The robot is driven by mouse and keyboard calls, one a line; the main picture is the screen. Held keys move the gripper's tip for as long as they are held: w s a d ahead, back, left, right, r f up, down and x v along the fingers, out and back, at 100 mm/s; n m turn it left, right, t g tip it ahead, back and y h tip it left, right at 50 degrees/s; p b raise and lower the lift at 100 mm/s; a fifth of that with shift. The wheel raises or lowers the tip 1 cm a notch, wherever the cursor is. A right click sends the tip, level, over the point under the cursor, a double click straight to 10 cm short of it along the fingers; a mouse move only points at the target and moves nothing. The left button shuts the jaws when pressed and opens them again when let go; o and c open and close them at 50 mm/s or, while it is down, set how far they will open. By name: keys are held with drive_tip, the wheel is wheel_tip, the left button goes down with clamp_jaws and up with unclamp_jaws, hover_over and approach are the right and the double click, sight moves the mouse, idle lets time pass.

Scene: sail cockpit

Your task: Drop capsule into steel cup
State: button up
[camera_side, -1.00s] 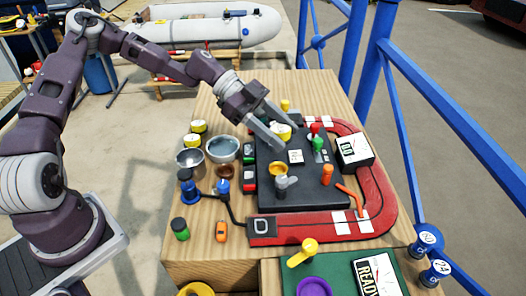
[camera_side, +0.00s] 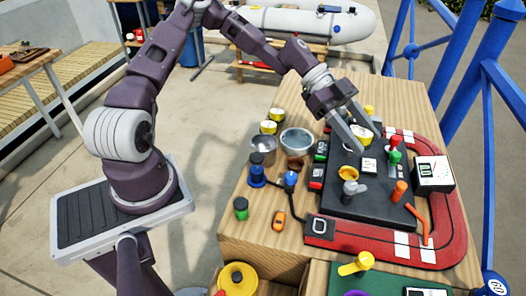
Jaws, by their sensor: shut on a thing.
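The capsule (camera_side: 360,131), yellow and whitish, shows between the fingers of my gripper (camera_side: 371,139). My gripper is shut on it over the far part of the black board, and the fingers partly cover it. I cannot tell how far above the board it is. The steel cup (camera_side: 263,156), round and grey, stands upright on the wooden table, left of the board and of my gripper. The capsule is apart from it.
A wider metal bowl (camera_side: 296,153) with a bluish inside stands right beside the steel cup. Two yellow-and-white round pieces (camera_side: 269,127) sit behind them. Blue posts (camera_side: 257,179) stand in front. The black board (camera_side: 340,208) carries several coloured knobs and levers.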

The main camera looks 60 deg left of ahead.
drive_tip(key=shift+m+g, duration=0.4)
drive_tip(key=shift+g, duration=0.1)
drive_tip(key=s+a+f, duration=0.2)
drive_tip(key=s+a, duration=0.1)
drive_tip(key=shift+s+f, duration=0.1)
drive_tip(key=shift+s, duration=0.1)
drive_tip(key=s+a+r+t, duration=0.1)
drive_tip(key=s+a+r, duration=0.2)
drive_tip(key=s+a, duration=0.3)
drive_tip(key=s+a+r, duration=0.2)
drive_tip(key=s+a, duration=0.2)
drive_tip(key=a, duration=0.4)
drive_tip(key=shift+n, duration=0.4)
wheel_tip(320, 180, down, 6)
drive_tip(key=shift+w+r, duration=0.1)
drive_tip(key=shift+w, duration=0.05)
drive_tip(key=o, duration=1.4)
